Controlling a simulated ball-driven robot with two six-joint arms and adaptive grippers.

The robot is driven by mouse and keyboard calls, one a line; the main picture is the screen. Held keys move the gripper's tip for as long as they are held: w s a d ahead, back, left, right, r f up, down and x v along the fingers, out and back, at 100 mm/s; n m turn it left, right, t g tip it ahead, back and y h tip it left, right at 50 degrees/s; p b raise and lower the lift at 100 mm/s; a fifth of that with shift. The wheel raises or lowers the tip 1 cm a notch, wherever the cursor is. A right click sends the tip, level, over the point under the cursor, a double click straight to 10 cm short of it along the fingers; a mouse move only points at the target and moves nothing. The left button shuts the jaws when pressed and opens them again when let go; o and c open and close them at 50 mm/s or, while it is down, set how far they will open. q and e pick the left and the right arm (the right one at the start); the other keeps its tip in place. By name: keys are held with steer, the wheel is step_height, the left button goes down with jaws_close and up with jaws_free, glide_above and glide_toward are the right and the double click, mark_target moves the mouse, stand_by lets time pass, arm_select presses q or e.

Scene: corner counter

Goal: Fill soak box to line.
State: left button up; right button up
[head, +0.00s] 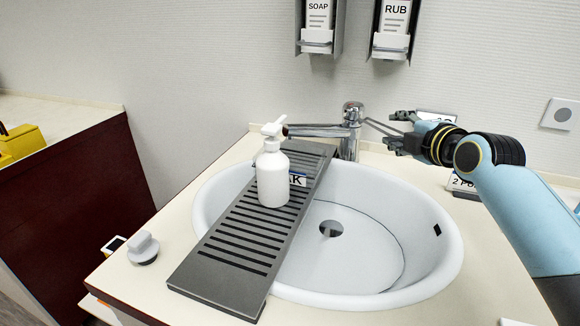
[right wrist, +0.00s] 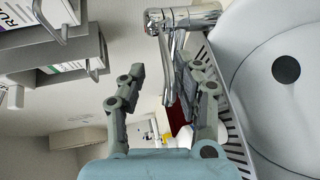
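The chrome tap (head: 350,132) stands behind the white basin (head: 440,262), its spout reaching left and its thin lever right. A label ending in "AK" (head: 298,180) shows behind a white pump bottle (head: 272,178) on the grey slatted rack (head: 230,262). The bottle hides most of what bears that label, and I cannot make out a fill line. My right gripper (head: 398,132) is open beside the lever's end. In the right wrist view the tap's lever (right wrist: 169,70) shows between the parted fingers (right wrist: 160,95); contact is not clear. My left gripper is not in view.
Soap (head: 318,28) and rub (head: 391,28) dispensers hang on the wall above the tap. A grey-white stopper (head: 143,248) lies on the counter at front left. Small signs (head: 461,184) stand near my right arm. The basin's right side is clear around its drain (head: 331,229).

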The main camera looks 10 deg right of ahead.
steer(key=shift+w+r+p, duration=0.2)
steer(key=shift+r+p, duration=0.25)
steer(key=shift+r, duration=0.3)
steer(key=shift+w+r+p, duration=0.2)
steer(key=shift+r+p, duration=0.2)
steer(key=shift+r, duration=0.3)
stand_by(6.5)
